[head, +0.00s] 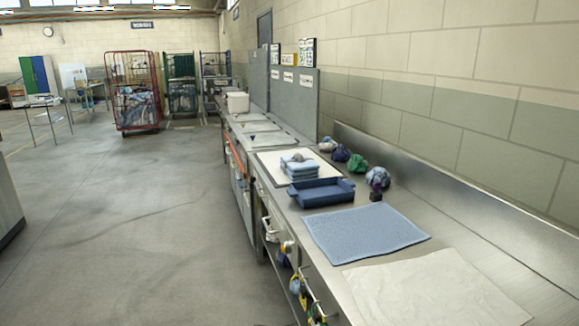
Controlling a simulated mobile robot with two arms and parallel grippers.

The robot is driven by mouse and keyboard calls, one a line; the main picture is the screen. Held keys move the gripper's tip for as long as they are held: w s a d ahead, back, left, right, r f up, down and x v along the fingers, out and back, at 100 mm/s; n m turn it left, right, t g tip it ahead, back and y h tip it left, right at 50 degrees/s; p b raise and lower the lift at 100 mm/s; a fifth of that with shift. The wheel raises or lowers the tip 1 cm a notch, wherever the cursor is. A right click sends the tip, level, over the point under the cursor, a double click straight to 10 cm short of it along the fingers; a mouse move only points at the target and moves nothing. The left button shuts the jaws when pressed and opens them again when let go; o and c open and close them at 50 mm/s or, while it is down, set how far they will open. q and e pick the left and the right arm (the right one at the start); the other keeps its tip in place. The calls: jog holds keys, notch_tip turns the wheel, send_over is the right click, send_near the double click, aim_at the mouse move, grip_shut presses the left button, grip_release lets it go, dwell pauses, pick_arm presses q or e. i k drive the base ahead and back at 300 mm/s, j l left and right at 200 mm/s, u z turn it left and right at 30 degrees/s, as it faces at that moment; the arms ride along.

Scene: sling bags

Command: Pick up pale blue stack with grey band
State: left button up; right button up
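The pale blue stack (300,168) of folded cloth sits on a white mat (268,169) on the long steel counter. A small grey piece, seemingly the band, shows on top of it. The stack stands just behind a dark blue tray (325,196), and I cannot tell whether the two touch. Neither of my grippers shows in the head view.
A blue mat (366,232) and a white sheet (430,292) lie nearer on the counter (470,238). Several bundled cloths, one green (357,162), line the wall side. Items hang along the counter front. The floor (140,220) at left is clear.

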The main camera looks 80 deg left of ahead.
aim_at(298, 165)
jog(key=u, duration=2.75)
